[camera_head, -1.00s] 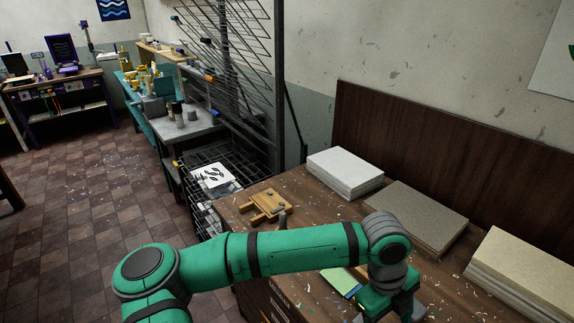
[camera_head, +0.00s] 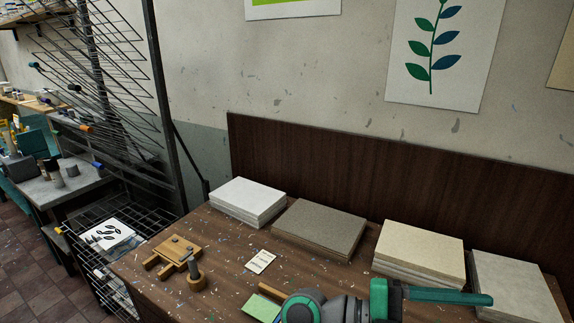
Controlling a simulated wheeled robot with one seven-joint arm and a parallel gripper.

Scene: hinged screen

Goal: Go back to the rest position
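My green arm shows at the bottom right of the head view, over the front of the brown workbench (camera_head: 215,262). A grey joint and a green link pointing right are visible. My gripper's fingertips do not show, so its state and anything in it are hidden.
Paper stacks in white (camera_head: 248,200), grey-brown (camera_head: 318,228), cream (camera_head: 420,250) and pale grey (camera_head: 512,285) line the bench back. A wooden jig (camera_head: 173,252), a small wooden-based tool (camera_head: 195,275) and a white card (camera_head: 261,262) lie left. A wire drying rack (camera_head: 105,80) stands left.

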